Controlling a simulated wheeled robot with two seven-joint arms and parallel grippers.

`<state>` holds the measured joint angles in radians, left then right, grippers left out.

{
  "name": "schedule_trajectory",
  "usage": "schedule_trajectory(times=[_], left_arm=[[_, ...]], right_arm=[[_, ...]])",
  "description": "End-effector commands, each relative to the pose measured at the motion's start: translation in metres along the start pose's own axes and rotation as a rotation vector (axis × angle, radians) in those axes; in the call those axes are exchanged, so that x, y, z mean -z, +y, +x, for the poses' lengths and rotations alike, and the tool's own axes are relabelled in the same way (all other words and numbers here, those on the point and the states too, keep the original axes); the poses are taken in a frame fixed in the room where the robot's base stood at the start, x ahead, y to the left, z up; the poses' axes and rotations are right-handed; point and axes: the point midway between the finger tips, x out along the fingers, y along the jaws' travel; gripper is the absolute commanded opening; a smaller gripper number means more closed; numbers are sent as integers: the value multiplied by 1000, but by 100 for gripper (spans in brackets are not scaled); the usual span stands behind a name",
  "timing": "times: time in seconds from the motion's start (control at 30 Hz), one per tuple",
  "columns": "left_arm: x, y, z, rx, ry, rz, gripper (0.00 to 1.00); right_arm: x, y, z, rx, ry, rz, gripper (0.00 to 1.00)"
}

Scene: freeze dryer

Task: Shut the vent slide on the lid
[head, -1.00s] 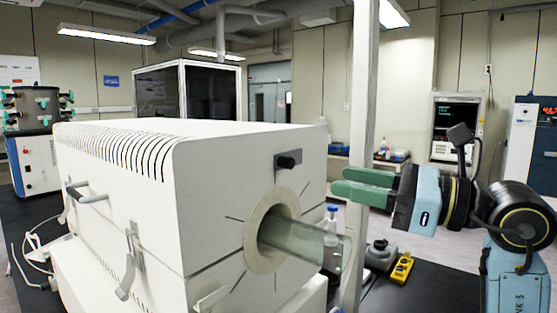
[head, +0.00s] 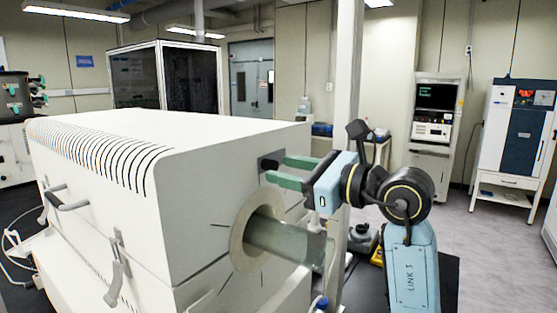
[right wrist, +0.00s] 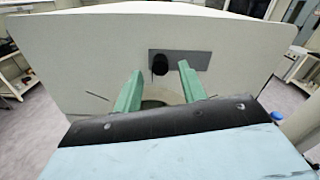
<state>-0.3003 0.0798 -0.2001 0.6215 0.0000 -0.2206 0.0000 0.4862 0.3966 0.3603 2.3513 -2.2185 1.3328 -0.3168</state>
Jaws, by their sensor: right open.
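The vent slide is a black knob (head: 270,165) on a dark grey plate (right wrist: 190,60), on the end face of the white lid (head: 228,170). In the right wrist view the knob (right wrist: 160,64) sits at the left end of the plate. My right gripper (head: 280,169) is open, its green fingers pointing at the end face. In the right wrist view its fingertips (right wrist: 160,70) stand left and right of the knob, with nothing held. I cannot tell whether the tips reach around the knob or stop short. My left gripper is not in view.
A glass tube (head: 285,243) sticks out of a round collar (head: 245,255) just below my right gripper. A white post (head: 346,120) rises behind my right gripper. Cabinets (head: 515,140) stand far right, with clear floor before them.

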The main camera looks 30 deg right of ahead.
Motion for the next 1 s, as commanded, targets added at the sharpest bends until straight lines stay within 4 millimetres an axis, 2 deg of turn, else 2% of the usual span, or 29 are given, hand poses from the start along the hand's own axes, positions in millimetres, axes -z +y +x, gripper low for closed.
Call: schedule_trajectory(times=[0.1,0.2,0.53,0.83,1.0], left_arm=[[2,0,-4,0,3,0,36],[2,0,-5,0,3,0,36],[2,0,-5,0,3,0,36],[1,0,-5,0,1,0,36],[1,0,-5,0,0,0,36]], right_arm=[[-1,0,15,-1,-2,3,41],[-1,0,22,0,-1,1,41],[0,0,24,0,0,0,41],[0,0,24,0,0,0,2],[0,0,24,-1,0,0,0]])
